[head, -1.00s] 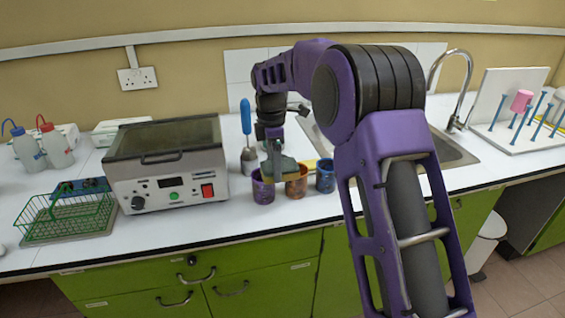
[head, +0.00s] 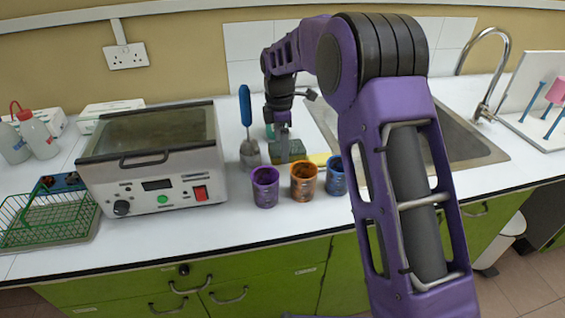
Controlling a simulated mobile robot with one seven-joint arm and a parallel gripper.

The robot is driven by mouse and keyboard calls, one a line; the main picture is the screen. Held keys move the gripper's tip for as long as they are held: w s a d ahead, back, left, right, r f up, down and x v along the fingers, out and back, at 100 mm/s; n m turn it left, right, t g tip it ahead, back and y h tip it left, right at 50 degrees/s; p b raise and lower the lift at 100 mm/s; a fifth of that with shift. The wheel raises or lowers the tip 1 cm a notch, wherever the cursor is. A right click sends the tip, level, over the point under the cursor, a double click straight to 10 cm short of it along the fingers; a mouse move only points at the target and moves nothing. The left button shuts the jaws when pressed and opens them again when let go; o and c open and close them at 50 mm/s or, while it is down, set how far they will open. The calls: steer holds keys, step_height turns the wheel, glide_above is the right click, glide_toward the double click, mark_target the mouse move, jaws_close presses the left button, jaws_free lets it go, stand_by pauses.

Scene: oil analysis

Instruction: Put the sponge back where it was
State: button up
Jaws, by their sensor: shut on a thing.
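A sponge with a dark green face (head: 294,150) is in my gripper (head: 283,154), just behind the row of cups. My gripper is shut on it, and its fingers point down. The cups and the fingers hide part of the sponge. I cannot tell whether it touches the counter. A flat yellow thing (head: 320,159) lies right beside it, behind the orange and blue cups.
A purple cup (head: 265,188), an orange-brown cup (head: 303,182) and a blue cup (head: 337,177) stand in front. A blue-handled tool (head: 246,120) stands upright at left, beside the lidded machine (head: 153,180). The sink (head: 450,150) is at right.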

mark_target(281, 172)
steer(key=shift+f, duration=2.65)
steer(key=shift+f+b, duration=0.15)
steer(key=shift+b, duration=0.15)
steer(key=o, duration=1.2)
steer(key=shift+c, duration=0.2)
step_height(281, 172, up, 12)
steer(key=shift+a+r+p, duration=0.15)
steer(key=shift+p, duration=0.55)
steer(key=shift+w, duration=0.1)
